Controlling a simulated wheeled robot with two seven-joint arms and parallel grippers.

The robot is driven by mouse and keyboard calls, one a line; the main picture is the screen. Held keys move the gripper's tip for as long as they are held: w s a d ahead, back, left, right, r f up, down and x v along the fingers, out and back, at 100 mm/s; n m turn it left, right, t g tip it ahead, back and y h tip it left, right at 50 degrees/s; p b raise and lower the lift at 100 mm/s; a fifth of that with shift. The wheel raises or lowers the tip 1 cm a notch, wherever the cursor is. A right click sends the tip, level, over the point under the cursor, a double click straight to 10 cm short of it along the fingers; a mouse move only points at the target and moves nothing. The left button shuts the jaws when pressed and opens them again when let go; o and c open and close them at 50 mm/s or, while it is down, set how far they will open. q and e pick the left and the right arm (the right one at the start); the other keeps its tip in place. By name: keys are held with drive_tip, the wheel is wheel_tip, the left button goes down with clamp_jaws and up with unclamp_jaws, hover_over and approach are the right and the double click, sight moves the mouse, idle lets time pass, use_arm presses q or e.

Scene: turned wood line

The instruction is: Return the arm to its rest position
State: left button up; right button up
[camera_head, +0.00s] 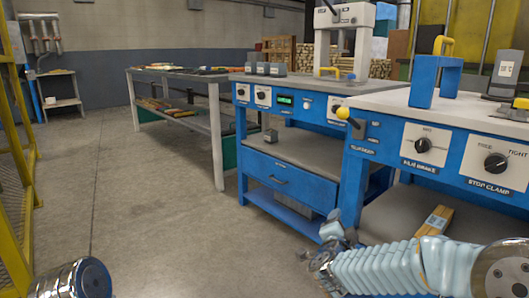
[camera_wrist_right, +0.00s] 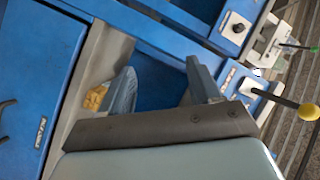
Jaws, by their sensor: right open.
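My right arm (camera_head: 390,268) comes in from the lower right of the head view, low in front of the blue benches. Its gripper (camera_head: 328,250) is at the arm's left end, over the floor in front of the bench. In the right wrist view the two fingers of the right gripper (camera_wrist_right: 163,85) stand apart with nothing between them. Blue bench panels lie behind the fingers. My left gripper is out of view; only a shiny rounded metal part shows at the lower left of the head view.
A blue control bench (camera_head: 445,160) with knobs stands close at the right, a wood block (camera_head: 435,220) on its lower shelf. A blue bench with a drawer (camera_head: 290,183) is beyond it. A yellow frame (camera_head: 15,200) stands at left. The grey floor (camera_head: 150,210) between is clear.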

drive_tip(key=s+a+f+n+g+y, duration=0.25)
drive_tip(key=f+n+y, duration=0.2)
drive_tip(key=f, duration=1.15)
drive_tip(key=s+a+f+n+g+y, duration=0.2)
drive_tip(key=s+f+n+g, duration=0.15)
drive_tip(key=s+f, duration=0.55)
drive_tip(key=s+a+f+n+g+y, duration=0.2)
drive_tip(key=s+a+f+n+g, duration=0.15)
drive_tip(key=s+f, duration=0.6)
drive_tip(key=s+a+f+n+g+y, duration=0.1)
drive_tip(key=s+f+n+g+y, duration=0.1)
drive_tip(key=s+f+g, duration=0.65)
wheel_tip(320, 180, up, 16)
drive_tip(key=s+t+p, duration=0.2)
drive_tip(key=t+p, duration=0.1)
drive_tip(key=p, duration=1.2)
drive_tip(key=shift+a+r+t, duration=0.25)
drive_tip(key=shift+a+t, duration=0.05)
